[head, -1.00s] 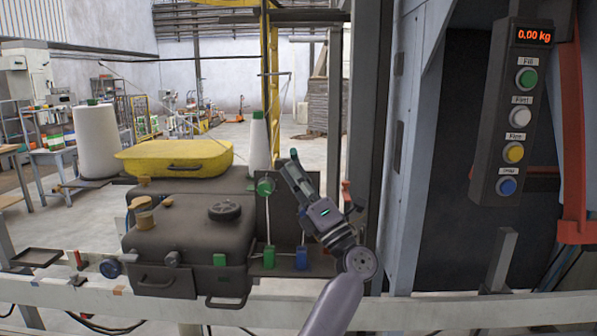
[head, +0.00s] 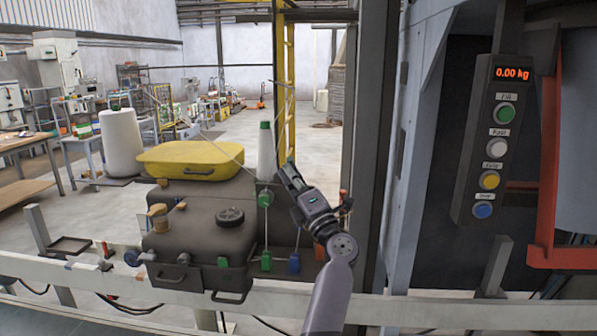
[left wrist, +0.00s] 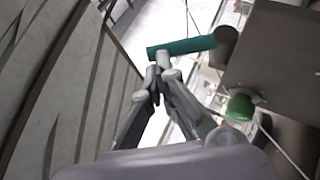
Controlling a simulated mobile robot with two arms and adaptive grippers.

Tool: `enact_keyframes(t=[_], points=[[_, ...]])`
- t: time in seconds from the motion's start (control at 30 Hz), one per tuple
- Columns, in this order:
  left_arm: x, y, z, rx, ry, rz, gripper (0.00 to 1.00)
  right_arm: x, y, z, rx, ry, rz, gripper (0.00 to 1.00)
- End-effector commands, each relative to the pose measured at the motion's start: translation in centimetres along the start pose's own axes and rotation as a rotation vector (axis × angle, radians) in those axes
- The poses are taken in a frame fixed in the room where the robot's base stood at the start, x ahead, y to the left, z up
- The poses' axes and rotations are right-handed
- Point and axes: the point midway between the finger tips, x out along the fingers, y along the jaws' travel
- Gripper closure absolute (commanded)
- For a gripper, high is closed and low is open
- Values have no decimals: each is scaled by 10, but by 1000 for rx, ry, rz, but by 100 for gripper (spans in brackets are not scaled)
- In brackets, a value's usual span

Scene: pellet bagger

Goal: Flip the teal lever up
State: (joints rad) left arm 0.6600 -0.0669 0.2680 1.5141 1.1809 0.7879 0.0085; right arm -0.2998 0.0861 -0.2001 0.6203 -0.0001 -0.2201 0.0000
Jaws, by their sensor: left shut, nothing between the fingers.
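The teal lever (left wrist: 181,47) shows in the left wrist view as a bar lying nearly level across the picture. Its right end meets a dark grey round hub (left wrist: 225,46) beside a grey box. My left gripper (left wrist: 158,82) is shut and empty, its fingertips just below the bar's left part. I cannot tell if they touch it. In the head view my left gripper (head: 289,171) is at the right end of the dark machine, pointing up and left. The lever is hard to make out there. My right gripper is not in view.
A dark machine with a round cap (head: 230,216) and a yellow case (head: 190,158) stands left of my gripper. A green knob (head: 265,199) is close to it. A button panel (head: 487,140) reading 0.00 kg hangs at right. A white rail (head: 110,285) runs in front.

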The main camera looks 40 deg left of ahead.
Motion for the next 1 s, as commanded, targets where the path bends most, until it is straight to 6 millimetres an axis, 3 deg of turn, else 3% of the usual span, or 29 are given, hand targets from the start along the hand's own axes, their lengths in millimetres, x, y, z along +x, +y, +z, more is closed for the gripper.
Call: enact_keyframes(t=[0.23,0.53,1.0], points=[[13,4,6,-2,3,0,100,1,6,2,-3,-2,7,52],[23,7,13,-1,2,1,100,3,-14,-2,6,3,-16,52],[27,8,16,-1,2,1,100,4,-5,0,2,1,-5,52]])
